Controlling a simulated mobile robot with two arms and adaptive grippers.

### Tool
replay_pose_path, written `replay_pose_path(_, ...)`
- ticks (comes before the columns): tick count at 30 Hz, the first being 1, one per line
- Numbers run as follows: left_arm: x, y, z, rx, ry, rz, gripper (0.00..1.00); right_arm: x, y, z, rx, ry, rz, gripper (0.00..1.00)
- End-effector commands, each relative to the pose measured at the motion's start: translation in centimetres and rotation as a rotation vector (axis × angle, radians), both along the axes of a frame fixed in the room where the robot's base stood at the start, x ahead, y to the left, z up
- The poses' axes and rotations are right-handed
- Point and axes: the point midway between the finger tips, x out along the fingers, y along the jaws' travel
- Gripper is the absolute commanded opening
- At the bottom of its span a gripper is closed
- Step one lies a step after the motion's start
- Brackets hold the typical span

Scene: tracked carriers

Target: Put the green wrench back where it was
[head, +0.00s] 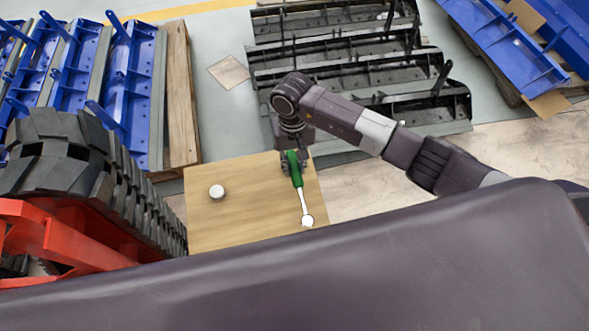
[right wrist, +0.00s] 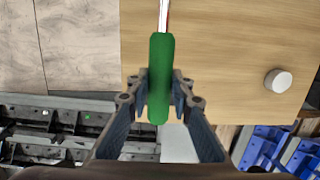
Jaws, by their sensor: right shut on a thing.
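The green wrench (head: 296,174) has a green handle and a silver shaft with a bright head at its lower end. My right gripper (head: 289,163) is shut on its green handle over the far right part of the wooden table (head: 235,222). In the right wrist view the handle (right wrist: 160,80) stands between the fingers of the right gripper (right wrist: 160,97). The silver shaft points away, out of the top of that view. I cannot tell whether the wrench touches the table. My left gripper is not in view.
A white round piece (head: 217,192) sits on the table's left half; it also shows in the right wrist view (right wrist: 278,80). A tracked red machine (head: 75,235) stands at left. Blue parts (head: 130,80) on pallets and black metal frames (head: 340,50) lie beyond. The table's middle is clear.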

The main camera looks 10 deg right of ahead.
Motion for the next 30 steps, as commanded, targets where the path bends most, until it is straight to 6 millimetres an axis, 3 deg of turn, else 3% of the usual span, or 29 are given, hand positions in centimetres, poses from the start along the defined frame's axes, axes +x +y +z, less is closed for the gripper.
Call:
replay_pose_path(6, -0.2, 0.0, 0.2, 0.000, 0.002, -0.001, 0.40, 0.0, 0.1, -2.9, 0.001, 0.002, -0.001, 0.00)
replay_pose_path(13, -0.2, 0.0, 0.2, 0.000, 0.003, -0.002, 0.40, 0.0, 0.0, -3.1, 0.001, 0.000, 0.001, 0.00)
replay_pose_path(14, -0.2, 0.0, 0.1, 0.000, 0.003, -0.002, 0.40, 0.0, 0.0, -3.2, 0.000, 0.000, 0.000, 0.22)
replay_pose_path(18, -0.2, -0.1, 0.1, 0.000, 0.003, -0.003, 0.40, 0.0, 0.0, -3.2, 0.000, 0.001, 0.000, 0.38)
replay_pose_path(30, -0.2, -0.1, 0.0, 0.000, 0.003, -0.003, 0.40, 0.2, 0.0, -2.2, 0.000, -0.002, 0.001, 0.38)
